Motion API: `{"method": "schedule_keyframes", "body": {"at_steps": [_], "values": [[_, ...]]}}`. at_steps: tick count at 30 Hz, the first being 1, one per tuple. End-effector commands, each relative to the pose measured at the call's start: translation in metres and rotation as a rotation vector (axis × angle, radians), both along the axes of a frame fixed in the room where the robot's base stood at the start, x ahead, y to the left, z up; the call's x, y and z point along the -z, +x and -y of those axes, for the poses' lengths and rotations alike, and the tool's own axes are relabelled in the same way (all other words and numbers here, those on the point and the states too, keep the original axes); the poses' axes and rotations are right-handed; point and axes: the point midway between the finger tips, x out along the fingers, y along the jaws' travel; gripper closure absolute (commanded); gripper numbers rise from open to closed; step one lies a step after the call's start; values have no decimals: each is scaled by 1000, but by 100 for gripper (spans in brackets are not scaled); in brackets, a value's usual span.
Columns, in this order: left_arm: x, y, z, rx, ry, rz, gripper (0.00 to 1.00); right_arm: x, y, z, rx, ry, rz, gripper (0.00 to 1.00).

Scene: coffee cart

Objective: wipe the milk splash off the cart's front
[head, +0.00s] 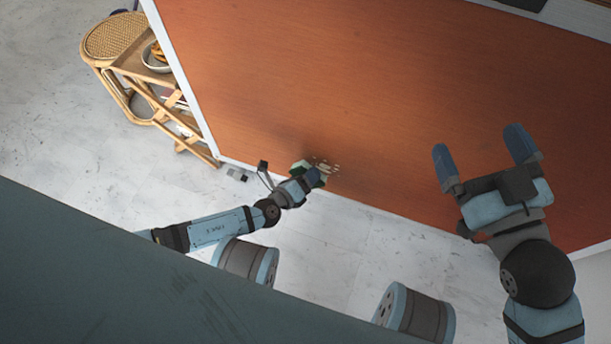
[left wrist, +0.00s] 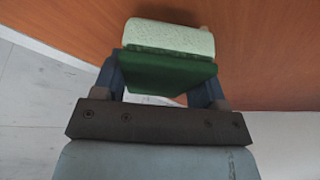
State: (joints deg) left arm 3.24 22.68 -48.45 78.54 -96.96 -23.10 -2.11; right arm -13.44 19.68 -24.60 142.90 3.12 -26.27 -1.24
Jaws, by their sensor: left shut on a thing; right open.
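The cart's front (head: 390,100) is a large orange-brown wooden panel with a pale edge. The milk splash (head: 326,166) shows as small pale spots low on this panel. My left gripper (head: 312,179) is shut on a sponge (head: 300,167), close to the splash. In the left wrist view the sponge (left wrist: 168,38) has a pale, speckled outer layer and a green layer (left wrist: 165,74) between the fingers. I cannot tell whether the sponge touches the panel; it hides part of the panel. My right gripper (head: 480,146) is open and empty in front of the panel's right part.
A rattan stool (head: 112,36) and a wooden shelf stand (head: 135,66) with a bowl (head: 155,60) stand left of the cart. The pale floor (head: 180,190) is mostly clear.

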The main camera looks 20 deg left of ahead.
Motion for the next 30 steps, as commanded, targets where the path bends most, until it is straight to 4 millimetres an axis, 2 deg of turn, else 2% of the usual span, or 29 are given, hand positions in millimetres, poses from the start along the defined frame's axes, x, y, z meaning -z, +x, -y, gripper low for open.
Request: {"method": "schedule_keyframes", "body": {"at_steps": [30], "values": [[0, 17, 1, 0, 0, 0, 53, -1, 0, 0, 2, 2, 1, 0]]}}
